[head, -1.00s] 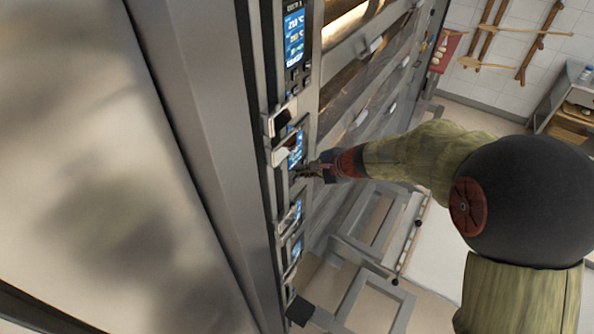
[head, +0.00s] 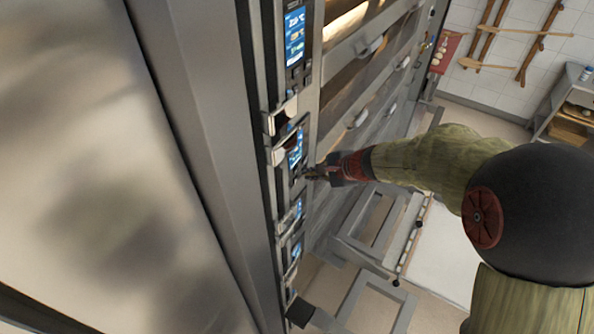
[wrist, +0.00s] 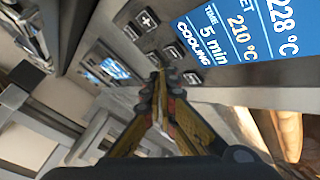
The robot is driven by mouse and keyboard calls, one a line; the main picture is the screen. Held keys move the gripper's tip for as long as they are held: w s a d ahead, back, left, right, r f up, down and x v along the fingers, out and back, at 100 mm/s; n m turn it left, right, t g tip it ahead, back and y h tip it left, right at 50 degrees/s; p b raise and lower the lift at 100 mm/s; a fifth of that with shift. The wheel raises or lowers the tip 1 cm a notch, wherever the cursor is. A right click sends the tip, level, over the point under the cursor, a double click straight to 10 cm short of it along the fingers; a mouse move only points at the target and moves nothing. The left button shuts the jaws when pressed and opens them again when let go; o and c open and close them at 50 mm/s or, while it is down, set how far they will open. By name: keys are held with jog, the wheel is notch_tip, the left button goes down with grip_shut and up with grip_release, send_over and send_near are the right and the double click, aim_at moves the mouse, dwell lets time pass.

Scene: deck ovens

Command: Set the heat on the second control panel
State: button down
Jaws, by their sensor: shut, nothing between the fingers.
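The second control panel (head: 296,148) from the top is on the oven's front column in the head view, with a lit blue screen. In the wrist view its screen (wrist: 238,35) is large at upper right and reads 228 °C, set 210 °C, time 5 min, "COOLING". Dark buttons line its lower edge, among them a plus button (wrist: 147,20). My gripper (wrist: 163,88) is shut and empty, its fingertips over or in front of the lower buttons. Contact cannot be told. In the head view my gripper (head: 308,173) is just right of the panel's lower part.
Another panel (head: 295,36) with a lit screen is above, and more panels (head: 296,215) are below. Metal brackets (head: 283,115) stick out beside them. Oven decks with glass doors (head: 350,75) run to the right. A metal frame (head: 370,300) stands below.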

jog(key=s+d, duration=0.1)
jog(key=d, duration=0.1)
jog(key=s+d+b, duration=0.1)
jog(key=d, duration=0.1)
jog(key=shift+s, duration=0.35)
dwell(0.3)
